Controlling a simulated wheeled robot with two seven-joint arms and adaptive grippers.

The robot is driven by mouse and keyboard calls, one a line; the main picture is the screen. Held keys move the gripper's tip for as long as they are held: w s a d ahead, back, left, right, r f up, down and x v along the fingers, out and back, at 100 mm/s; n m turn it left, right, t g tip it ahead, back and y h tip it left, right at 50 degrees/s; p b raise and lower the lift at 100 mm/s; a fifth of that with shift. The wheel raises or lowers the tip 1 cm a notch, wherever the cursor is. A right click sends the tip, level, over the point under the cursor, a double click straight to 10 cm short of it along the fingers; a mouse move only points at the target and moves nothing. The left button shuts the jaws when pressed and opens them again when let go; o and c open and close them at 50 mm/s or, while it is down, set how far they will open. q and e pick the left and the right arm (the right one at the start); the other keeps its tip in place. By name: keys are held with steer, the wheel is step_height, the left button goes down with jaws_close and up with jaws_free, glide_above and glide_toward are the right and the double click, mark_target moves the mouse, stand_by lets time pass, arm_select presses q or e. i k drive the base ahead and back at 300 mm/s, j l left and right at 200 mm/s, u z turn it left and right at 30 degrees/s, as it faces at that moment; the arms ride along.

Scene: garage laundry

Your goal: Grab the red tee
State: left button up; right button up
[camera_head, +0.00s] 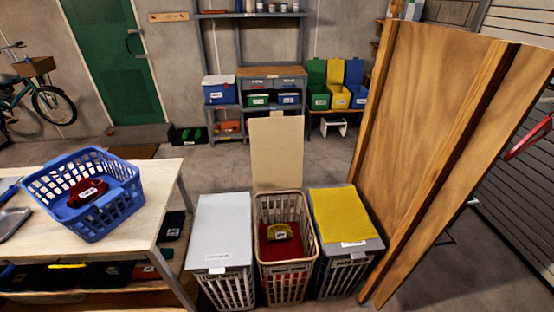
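A folded dark red cloth (88,191) with a white label lies in the blue basket (72,228) on the light table at the left. The label is too small to read, so I cannot be sure it is the red tee. More red cloth (281,249) lies in the open middle hamper (286,268), with a yellow folded item (280,231) on top of it. Neither of my grippers shows in the head view.
A white-lidded hamper (221,232) and a yellow-lidded one (344,214) flank the middle hamper, whose beige lid (276,152) stands upright. The table (148,212) holds a grey tray (10,222). Tall wooden panels (420,130) block the right. Floor behind the hampers is clear.

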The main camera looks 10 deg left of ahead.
mark_target(85, 189)
steer(key=u, duration=1.95)
steer(key=i+j+z, duration=0.25)
steer(key=z, duration=0.15)
steer(key=i+j+z, duration=0.2)
steer(key=z, duration=0.2)
steer(key=i+j+z, duration=0.1)
steer(key=j+z, duration=0.3)
steer(key=i+j+z, duration=0.1)
steer(key=j+z, duration=0.7)
